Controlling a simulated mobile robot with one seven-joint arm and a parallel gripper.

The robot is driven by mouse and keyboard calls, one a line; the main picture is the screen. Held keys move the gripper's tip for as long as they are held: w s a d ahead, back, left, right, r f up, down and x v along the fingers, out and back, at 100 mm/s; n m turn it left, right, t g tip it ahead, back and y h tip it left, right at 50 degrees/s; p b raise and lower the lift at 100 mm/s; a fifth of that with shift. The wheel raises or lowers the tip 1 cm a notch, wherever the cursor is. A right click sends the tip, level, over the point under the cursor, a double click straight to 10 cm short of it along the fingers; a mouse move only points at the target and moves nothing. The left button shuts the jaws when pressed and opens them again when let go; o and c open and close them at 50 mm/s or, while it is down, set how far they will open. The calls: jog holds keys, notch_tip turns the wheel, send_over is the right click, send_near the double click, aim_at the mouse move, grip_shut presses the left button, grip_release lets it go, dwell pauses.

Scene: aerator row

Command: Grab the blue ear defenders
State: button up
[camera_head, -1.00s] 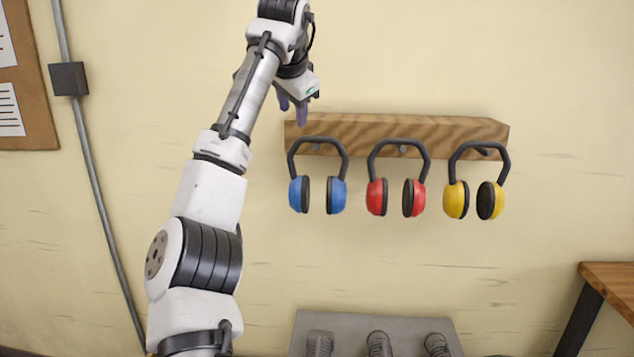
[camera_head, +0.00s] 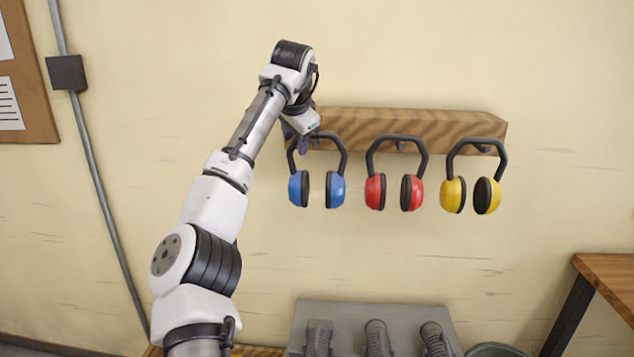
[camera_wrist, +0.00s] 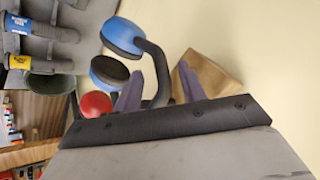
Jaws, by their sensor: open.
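The blue ear defenders (camera_head: 337,189) hang from the wooden rail at the left end of a row of three, band up and cups down. My gripper (camera_head: 303,146) is at the top left of their band, partly covering it in the head view. In the wrist view the blue ear defenders (camera_wrist: 124,36) show with their black band running between the two purple fingers of my gripper (camera_wrist: 160,92). The fingers are apart, one on each side of the band. I cannot tell whether either finger touches it.
Red ear defenders (camera_head: 375,191) and yellow ear defenders (camera_head: 453,194) hang to the right on the same wooden rail (camera_head: 420,124). Below is a grey rack (camera_head: 345,312) with several dark items. A wooden table (camera_head: 608,275) stands at lower right. The wall below the row is clear.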

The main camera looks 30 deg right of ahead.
jog(key=shift+x, duration=1.35)
grip_shut()
